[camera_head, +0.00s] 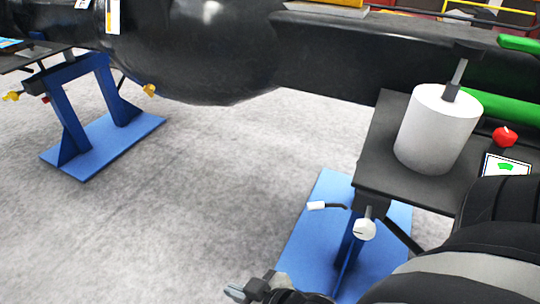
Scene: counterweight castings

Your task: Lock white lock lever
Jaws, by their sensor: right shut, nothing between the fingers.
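A lever with a white grip (317,205) and a short dark stem sticks out to the left, under the dark platform of the blue stand at right. A white rounded knob (364,229) on a metal shaft sits just right of and below it. I cannot tell for sure which of the two is the lock lever, or whether it is locked. My right gripper (240,291) is at the bottom edge, shut and empty. It is below and left of both white parts and apart from them. My left gripper is out of view.
A white cylinder (436,130) stands on the dark platform (383,165) over the blue stand (312,250). A red knob (505,136) and a small screen (506,167) are at right. A large black casting (200,55) spans the back. Another blue stand (110,140) is at left. Grey floor between is clear.

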